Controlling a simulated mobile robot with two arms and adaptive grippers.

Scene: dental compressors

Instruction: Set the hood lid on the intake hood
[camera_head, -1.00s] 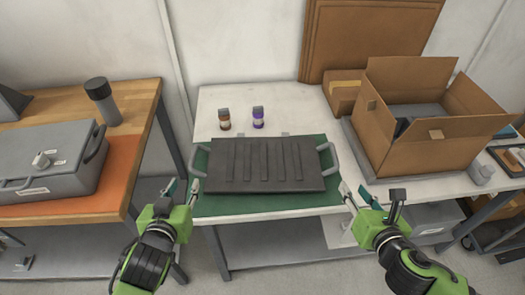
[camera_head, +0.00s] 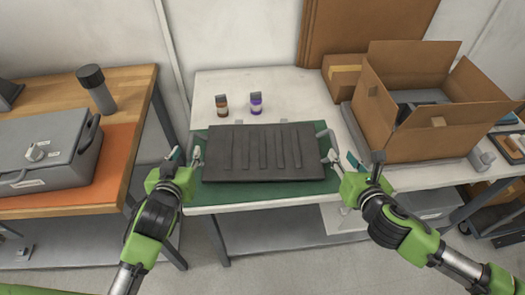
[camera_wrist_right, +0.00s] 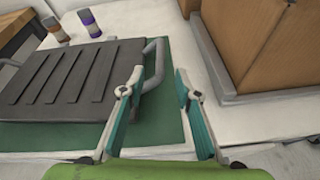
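The hood lid (camera_head: 262,153) is a dark grey ribbed slab with a looped handle at each side, lying flat on a green mat. It also shows in the right wrist view (camera_wrist_right: 75,75). My left gripper (camera_head: 185,156) is open at the lid's left handle, its fingers apart. My right gripper (camera_head: 342,160) is open at the right handle. In the right wrist view my right gripper (camera_wrist_right: 160,85) has its two fingers apart, with the handle just ahead, between their tips; it is not gripped. I cannot pick out the intake hood with certainty.
An open cardboard box (camera_head: 432,140) stands to the right. A grey case (camera_head: 42,155) and a dark cylinder (camera_head: 97,90) stand on the wooden bench at left.

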